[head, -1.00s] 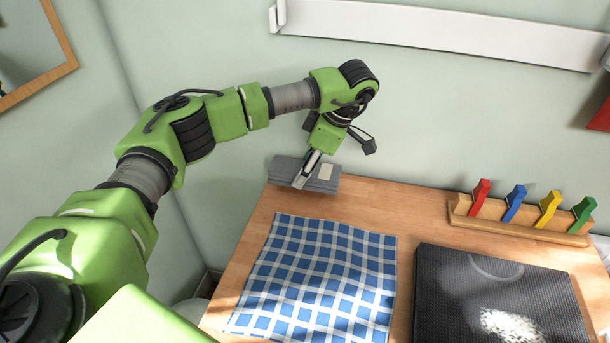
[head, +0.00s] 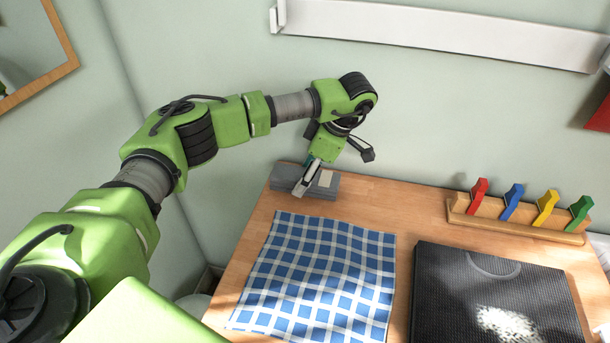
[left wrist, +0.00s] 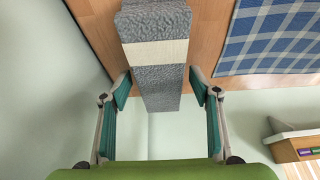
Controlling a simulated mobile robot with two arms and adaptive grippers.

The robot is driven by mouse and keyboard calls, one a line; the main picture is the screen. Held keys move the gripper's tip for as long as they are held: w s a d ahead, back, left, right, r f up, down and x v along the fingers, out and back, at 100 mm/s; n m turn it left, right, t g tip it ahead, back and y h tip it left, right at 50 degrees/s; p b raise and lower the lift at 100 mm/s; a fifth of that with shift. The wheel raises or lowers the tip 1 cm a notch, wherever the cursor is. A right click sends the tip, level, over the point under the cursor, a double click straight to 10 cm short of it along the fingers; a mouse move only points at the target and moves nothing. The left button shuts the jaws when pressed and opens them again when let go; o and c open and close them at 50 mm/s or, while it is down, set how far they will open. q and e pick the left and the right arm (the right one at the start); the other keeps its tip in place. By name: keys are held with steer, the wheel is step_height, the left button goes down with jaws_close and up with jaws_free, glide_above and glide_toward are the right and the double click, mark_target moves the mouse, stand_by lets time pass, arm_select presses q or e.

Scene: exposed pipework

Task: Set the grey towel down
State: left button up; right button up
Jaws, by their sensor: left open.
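The grey towel (head: 285,178) is a folded, flat bundle with a cream band, at the back left corner of the wooden table (head: 410,199). It appears to rest on the tabletop. In the left wrist view the towel (left wrist: 155,25) runs lengthwise between my fingers, and its near end reaches past the table edge. My left gripper (head: 302,187) is at the towel from above. In the left wrist view its jaws (left wrist: 160,86) are open, one green pad on each side of the towel, with narrow gaps. My right gripper is not in view.
A blue checked cloth (head: 318,275) lies just in front of the towel. A black ridged mat (head: 455,285) is to its right. A wooden rack (head: 515,226) with coloured clips stands at the back right. Bare tabletop shows between the towel and the rack. The wall is close behind.

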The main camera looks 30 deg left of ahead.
mark_target(317, 176)
arm_select(q)
steer(key=b+v, duration=0.2)
steer(key=v, duration=0.4)
steer(key=shift+w+d+r, duration=0.15)
steer(key=shift+d+r, duration=0.1)
steer(key=v, duration=0.5)
steer(key=shift+r, duration=0.1)
